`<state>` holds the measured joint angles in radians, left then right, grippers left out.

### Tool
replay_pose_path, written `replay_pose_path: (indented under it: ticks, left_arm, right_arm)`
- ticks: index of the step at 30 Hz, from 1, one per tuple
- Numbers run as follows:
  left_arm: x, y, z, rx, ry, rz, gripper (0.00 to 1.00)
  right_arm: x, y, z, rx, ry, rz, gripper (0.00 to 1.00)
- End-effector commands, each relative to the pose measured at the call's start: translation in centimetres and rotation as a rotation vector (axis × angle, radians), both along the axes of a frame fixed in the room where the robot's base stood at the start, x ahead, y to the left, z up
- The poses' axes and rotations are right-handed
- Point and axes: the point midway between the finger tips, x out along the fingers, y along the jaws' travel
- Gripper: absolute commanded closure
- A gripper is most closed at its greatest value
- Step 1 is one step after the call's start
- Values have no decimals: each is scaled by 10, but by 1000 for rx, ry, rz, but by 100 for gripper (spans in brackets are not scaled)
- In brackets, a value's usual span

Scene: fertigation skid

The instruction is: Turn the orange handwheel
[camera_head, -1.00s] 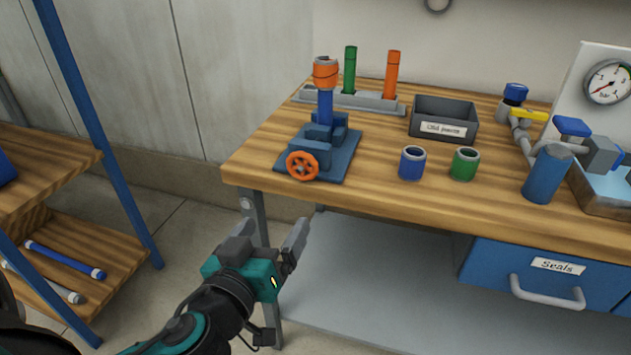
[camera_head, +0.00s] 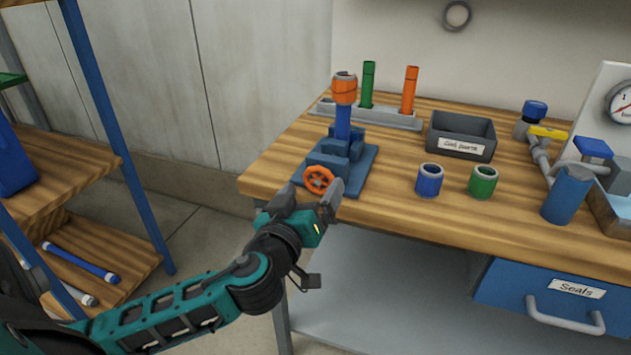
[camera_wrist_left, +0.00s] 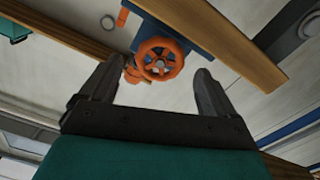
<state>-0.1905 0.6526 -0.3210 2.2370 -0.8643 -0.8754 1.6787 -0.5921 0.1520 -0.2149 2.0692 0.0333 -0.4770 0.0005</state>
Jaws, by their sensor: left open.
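The orange handwheel (camera_head: 318,179) is on the front of a blue vise (camera_head: 345,155) at the near left corner of the wooden bench. The vise holds a blue upright piece with an orange collar (camera_head: 344,90) on top. My left gripper (camera_head: 311,194) is open and empty, just in front of the handwheel, its fingers pointing towards it. In the left wrist view the handwheel (camera_wrist_left: 160,59) shows beyond and between the open fingertips, apparently not touched. Part of the vise base is hidden behind the gripper. My right gripper is not in view.
On the bench (camera_head: 400,205) stand a blue cup (camera_head: 429,181), a green cup (camera_head: 482,182), a grey bin (camera_head: 461,136) and a rack (camera_head: 380,117) with green and orange tubes. Pipework with a yellow handle (camera_head: 547,132) is at right. A shelf (camera_head: 90,265) stands at left.

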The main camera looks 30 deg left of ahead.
Motion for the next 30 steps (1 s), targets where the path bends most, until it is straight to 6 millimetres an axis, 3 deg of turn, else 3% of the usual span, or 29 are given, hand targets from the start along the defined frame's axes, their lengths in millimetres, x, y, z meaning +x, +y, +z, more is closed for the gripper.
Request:
replay_pose_path:
  ticks: [6, 18, 30]
  left_arm:
    - [21, 5, 0, 1, 0, -1, 10]
    - [27, 6, -1, 0, 1, -2, 10]
    - [27, 6, 0, 1, 1, -1, 48]
  right_arm:
    - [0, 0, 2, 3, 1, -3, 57]
    - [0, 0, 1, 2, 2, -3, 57]
    - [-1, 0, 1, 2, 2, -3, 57]
